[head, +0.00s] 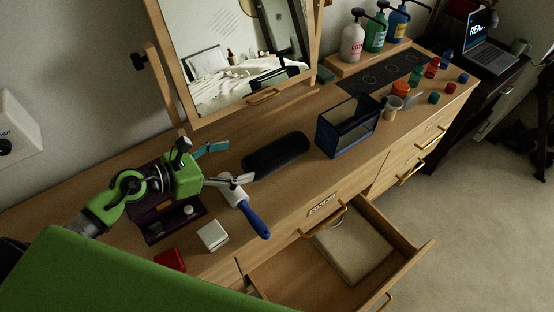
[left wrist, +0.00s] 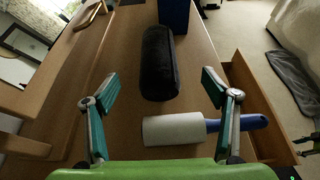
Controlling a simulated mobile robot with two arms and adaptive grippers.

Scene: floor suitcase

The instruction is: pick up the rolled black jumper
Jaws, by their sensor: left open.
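The rolled black jumper (head: 276,154) lies on the wooden dresser top in front of the mirror. It also shows in the left wrist view (left wrist: 160,62), its length running away from the gripper. My left gripper (head: 232,164) is open and empty, just left of the jumper's near end in the head view. In the left wrist view, its two teal fingers (left wrist: 161,90) are spread wide, and the jumper lies ahead, between their lines. The gripper appears to be above the dresser and apart from the jumper.
A lint roller (head: 253,218) with a blue handle lies close to the left gripper, nearer than the jumper. A dark blue mesh box (head: 348,126) stands right of the jumper. The mirror (head: 186,112) stands behind. An open drawer (head: 418,258) juts out in front.

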